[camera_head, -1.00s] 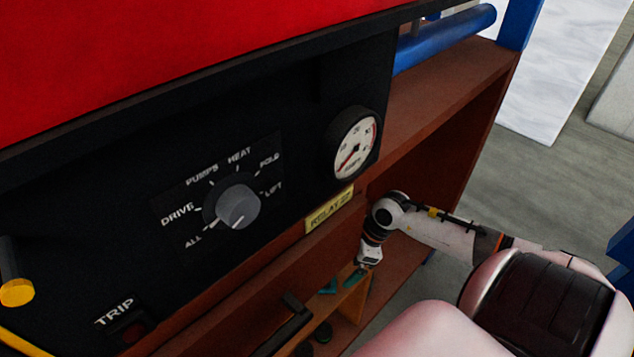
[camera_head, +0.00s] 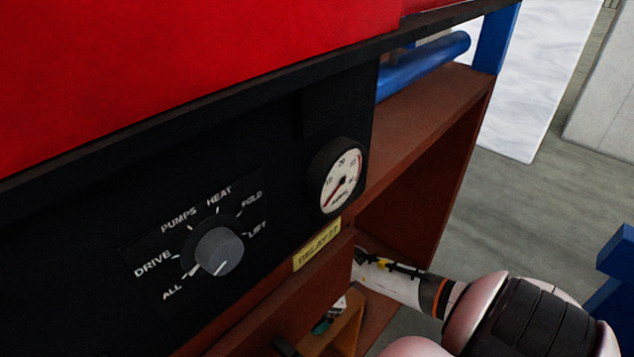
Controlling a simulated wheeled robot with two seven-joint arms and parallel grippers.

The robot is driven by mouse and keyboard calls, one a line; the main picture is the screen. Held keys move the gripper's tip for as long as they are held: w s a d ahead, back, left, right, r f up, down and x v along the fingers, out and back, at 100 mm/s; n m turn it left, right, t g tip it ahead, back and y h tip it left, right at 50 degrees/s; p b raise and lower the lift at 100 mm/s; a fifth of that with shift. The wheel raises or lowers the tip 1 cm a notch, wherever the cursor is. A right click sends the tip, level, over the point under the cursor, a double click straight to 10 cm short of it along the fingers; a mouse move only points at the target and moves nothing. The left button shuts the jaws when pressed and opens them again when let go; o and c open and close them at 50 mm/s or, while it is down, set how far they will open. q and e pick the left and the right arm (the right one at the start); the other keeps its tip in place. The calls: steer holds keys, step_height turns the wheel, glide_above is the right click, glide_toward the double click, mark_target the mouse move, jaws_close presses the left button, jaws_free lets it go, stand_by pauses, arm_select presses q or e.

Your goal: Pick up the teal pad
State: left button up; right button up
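A small teal piece (camera_head: 321,327), which looks like the teal pad, shows low in the head view inside an open wooden drawer (camera_head: 347,328) under the panel. Only part of it is visible. My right arm comes in from the right and reaches behind the panel's edge. A small pale part of my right gripper (camera_head: 338,307) shows just above the teal piece. Its fingers are mostly hidden, so I cannot tell whether they touch or hold the pad. My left gripper is not in view.
The black panel with a grey rotary knob (camera_head: 219,250), a round gauge (camera_head: 336,176) and a yellow RELAY label (camera_head: 317,244) stands close in front. A brown open shelf (camera_head: 425,150) and a blue bar (camera_head: 425,66) lie right of it.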

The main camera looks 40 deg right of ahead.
steer(key=shift+w+a+f, duration=0.15)
steer(key=shift+f, duration=0.3)
steer(key=c, duration=0.9)
steer(key=shift+r, duration=0.2)
